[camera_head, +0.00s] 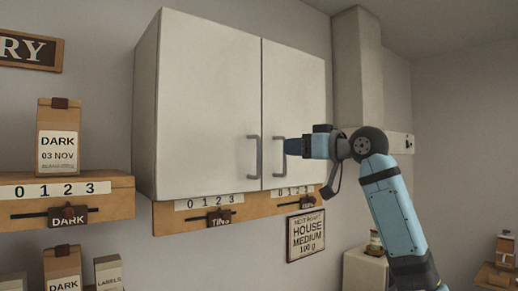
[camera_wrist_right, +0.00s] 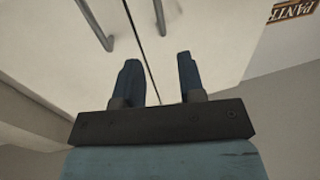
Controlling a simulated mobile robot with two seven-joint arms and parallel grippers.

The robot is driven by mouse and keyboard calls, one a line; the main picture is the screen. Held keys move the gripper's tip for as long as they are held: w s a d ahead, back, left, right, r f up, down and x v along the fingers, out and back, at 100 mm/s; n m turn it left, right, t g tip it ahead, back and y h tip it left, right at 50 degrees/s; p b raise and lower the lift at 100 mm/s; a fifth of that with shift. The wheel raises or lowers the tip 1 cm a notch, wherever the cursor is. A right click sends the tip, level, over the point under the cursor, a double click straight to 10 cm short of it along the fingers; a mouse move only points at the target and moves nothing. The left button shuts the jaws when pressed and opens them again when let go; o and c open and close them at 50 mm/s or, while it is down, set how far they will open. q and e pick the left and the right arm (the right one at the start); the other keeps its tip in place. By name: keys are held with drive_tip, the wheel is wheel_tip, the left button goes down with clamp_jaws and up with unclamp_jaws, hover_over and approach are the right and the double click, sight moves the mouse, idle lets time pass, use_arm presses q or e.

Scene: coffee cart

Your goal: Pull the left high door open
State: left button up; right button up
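The left high door (camera_head: 207,110) of the wall cabinet is shut. Its grey bar handle (camera_head: 254,157) is upright near the seam between the doors. In the right wrist view this handle (camera_wrist_right: 160,16) shows at the top edge. My right gripper (camera_head: 290,146) comes in from the right, in front of the right door by that door's handle (camera_head: 278,157). In the right wrist view my right gripper (camera_wrist_right: 158,70) has its two blue fingers apart with nothing between them. Both handles lie beyond the fingertips there. My left gripper is not in view.
The right high door (camera_head: 300,85) is shut. Below the cabinet is a wooden rail (camera_head: 170,218) with number strips. A shelf (camera_head: 115,200) with a DARK bag (camera_head: 58,135) is on the left. A HOUSE MEDIUM sign (camera_head: 306,236) hangs below. The space before the left door is clear.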

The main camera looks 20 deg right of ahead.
drive_tip(key=p, duration=0.4)
hover_over(258, 172)
drive_tip(key=shift+w+d, duration=0.15)
drive_tip(key=shift+w, duration=0.1)
drive_tip(key=shift+f, duration=0.1)
drive_tip(key=c, duration=0.6)
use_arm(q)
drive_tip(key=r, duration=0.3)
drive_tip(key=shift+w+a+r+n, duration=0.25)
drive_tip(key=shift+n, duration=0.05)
use_arm(e)
clamp_jaws()
